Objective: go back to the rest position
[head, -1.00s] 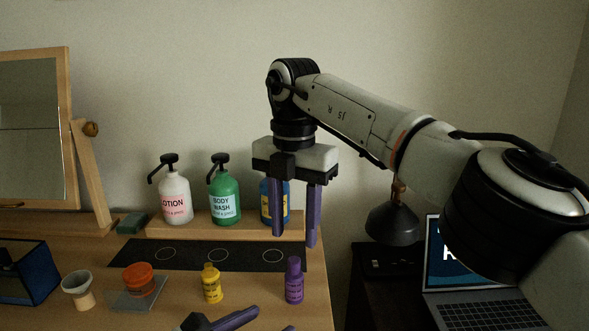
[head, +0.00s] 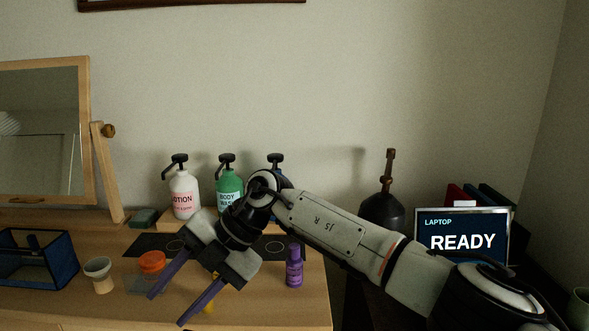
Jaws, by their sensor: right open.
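My right gripper (head: 166,309) is open and tilted, its two purple fingers spread and pointing down to the lower left over the front of the wooden dresser top (head: 235,309). I see nothing between the fingers. It hangs in front of a yellow bottle (head: 210,306), which is mostly hidden behind it. An orange-lidded jar (head: 152,264) is just behind the fingers. My left gripper is not in view.
White lotion (head: 184,199) and green body wash (head: 229,185) pumps stand on a shelf, with a blue pump (head: 277,180) partly hidden. A purple bottle (head: 294,268), a beige cup (head: 100,277) and a blue mesh basket (head: 38,262) stand nearby. A laptop (head: 462,238) is right.

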